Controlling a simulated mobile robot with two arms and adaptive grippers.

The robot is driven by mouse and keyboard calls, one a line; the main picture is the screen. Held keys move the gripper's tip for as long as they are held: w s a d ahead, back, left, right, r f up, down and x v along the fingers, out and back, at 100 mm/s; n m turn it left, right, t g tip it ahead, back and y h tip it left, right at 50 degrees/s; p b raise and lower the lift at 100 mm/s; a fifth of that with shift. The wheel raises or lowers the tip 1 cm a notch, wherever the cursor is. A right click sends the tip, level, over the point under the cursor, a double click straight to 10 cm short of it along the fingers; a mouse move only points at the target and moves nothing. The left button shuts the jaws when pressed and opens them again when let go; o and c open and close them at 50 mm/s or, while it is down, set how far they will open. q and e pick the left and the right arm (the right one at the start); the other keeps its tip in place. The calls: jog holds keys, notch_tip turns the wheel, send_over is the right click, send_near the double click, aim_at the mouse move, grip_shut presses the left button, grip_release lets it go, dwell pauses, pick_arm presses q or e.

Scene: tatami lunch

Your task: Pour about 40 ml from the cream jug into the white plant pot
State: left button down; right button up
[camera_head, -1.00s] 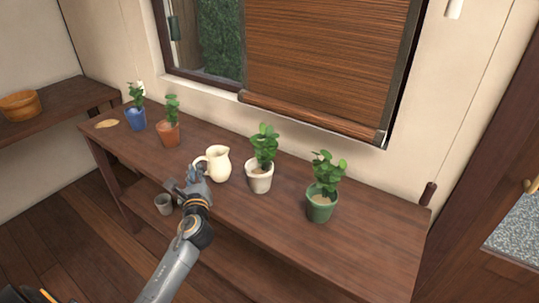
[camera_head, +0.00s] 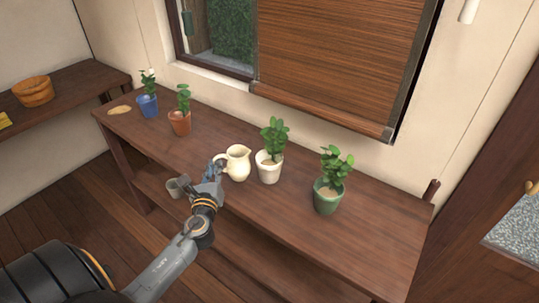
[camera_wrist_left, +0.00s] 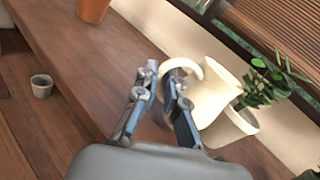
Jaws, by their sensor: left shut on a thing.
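The cream jug (camera_head: 238,164) is upright at the middle of the long wooden table, close to the left of the white plant pot (camera_head: 270,170). I cannot tell whether its base touches the wood. The white pot holds a leafy plant and brown soil. My left gripper (camera_head: 215,171) is shut on the jug's handle, on the jug's left side. In the left wrist view the handle meets the fingertips (camera_wrist_left: 165,78), the jug (camera_wrist_left: 213,92) stands just beyond, and the white pot (camera_wrist_left: 232,128) is partly behind it. My right gripper is not in view.
A green pot (camera_head: 327,196) with a plant stands right of the white pot. A terracotta pot (camera_head: 180,123) and a blue pot (camera_head: 147,106) stand left. The table's right end is clear.

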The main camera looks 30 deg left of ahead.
pick_arm(q)
jog(key=w+d+r+m+p, duration=0.2)
jog(key=r+p, duration=0.4)
jog(key=p, duration=0.3)
jog(key=w+d+r+m+g+p, duration=0.1)
jog(key=w+d+r+m+p, duration=0.2)
jog(key=r+m+p, duration=0.3)
jog(key=shift+d+r+m+p, duration=0.3)
jog(key=shift+d+m+p, duration=0.15)
jog(key=shift+p, duration=1.6)
jog(key=shift+r+m+g, duration=0.15)
jog(key=shift+m+g, duration=0.1)
jog(key=shift+g, duration=0.05)
jog(key=shift+w+d+r+m+p, duration=0.1)
jog(key=shift+w+d+m+p, duration=0.15)
jog(key=shift+p, duration=0.25)
jog(key=shift+w+d+m, duration=0.1)
jog(key=shift+d+m, duration=0.05)
jog(key=shift+m, duration=0.3)
jog(key=shift+s, duration=0.2)
